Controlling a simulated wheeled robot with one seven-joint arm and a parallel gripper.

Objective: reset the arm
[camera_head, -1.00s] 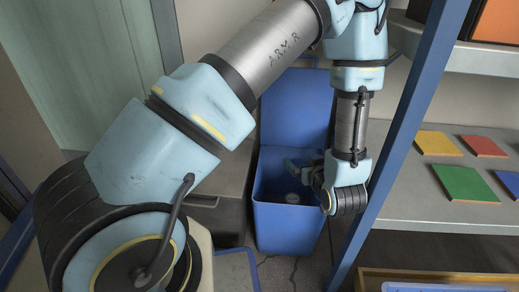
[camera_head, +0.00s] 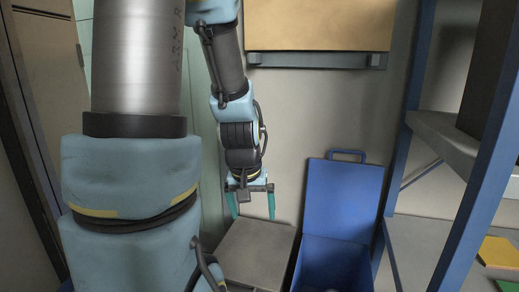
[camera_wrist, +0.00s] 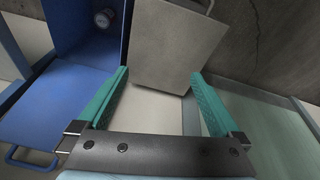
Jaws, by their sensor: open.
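My gripper (camera_head: 251,208) hangs at the end of my arm with its two teal fingers spread apart and pointing down.
The blue bin (camera_head: 345,205) stands right of the block with its lid up. In the wrist view a small can (camera_wrist: 104,18) lies inside the bin (camera_wrist: 70,30). A blue-framed shelf (camera_head: 480,190) with coloured tiles (camera_head: 498,252) is at the right.

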